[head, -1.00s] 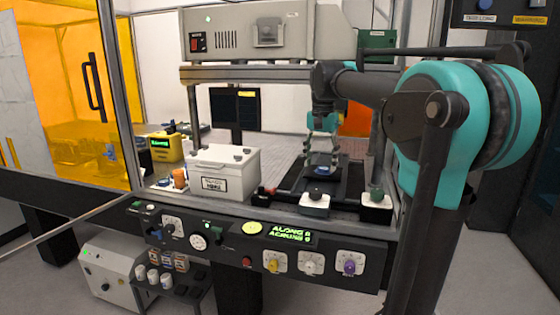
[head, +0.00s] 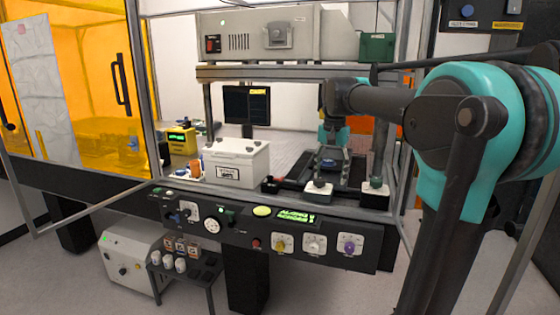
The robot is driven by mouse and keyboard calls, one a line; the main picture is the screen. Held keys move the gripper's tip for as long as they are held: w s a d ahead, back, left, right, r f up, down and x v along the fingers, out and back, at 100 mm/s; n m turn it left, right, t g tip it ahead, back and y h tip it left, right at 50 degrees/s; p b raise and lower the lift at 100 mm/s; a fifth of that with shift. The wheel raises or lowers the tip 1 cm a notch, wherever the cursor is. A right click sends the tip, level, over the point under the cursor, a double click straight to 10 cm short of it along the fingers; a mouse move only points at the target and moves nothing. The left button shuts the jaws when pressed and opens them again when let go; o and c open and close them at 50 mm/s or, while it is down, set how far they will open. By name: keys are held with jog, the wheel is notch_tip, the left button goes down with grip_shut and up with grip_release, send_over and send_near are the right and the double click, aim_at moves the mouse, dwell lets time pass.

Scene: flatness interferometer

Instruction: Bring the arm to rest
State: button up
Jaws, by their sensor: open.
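My arm reaches in from the right of the head view, with its large teal joint (head: 466,110) in front and a dark link extending left into the bench opening. My gripper (head: 333,143) hangs below the end of this link, under a teal wrist part. It is small and dark against the stage behind it, and its jaws are open. A dark stage (head: 345,177) with a round bluish disc (head: 328,163) lies below it. The fingertips are too small to tell their exact gap from the disc. I see nothing held.
A white box (head: 236,164) stands left of the stage. Black and green knobs on white blocks (head: 317,191) sit at the bench front. A control panel (head: 230,243) runs below. A grey instrument (head: 265,35) spans overhead. Frame posts and an orange enclosure (head: 85,80) bound the left.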

jog(key=s+d+f+n+t, duration=0.1)
jog(key=s+f+n+t, duration=0.1)
jog(key=s+f, duration=0.8)
jog(key=s+d+f+n+t, duration=0.1)
jog(key=s+d+f+n, duration=0.1)
jog(key=s+f, duration=0.8)
notch_tip(320, 180, down, 9)
jog(key=shift+s+d+r+n+t, duration=0.1)
jog(key=shift+s+d+n+t, duration=0.25)
jog(key=shift+n, duration=0.55)
jog(key=shift+a, duration=0.1)
jog(key=shift+c, duration=0.5)
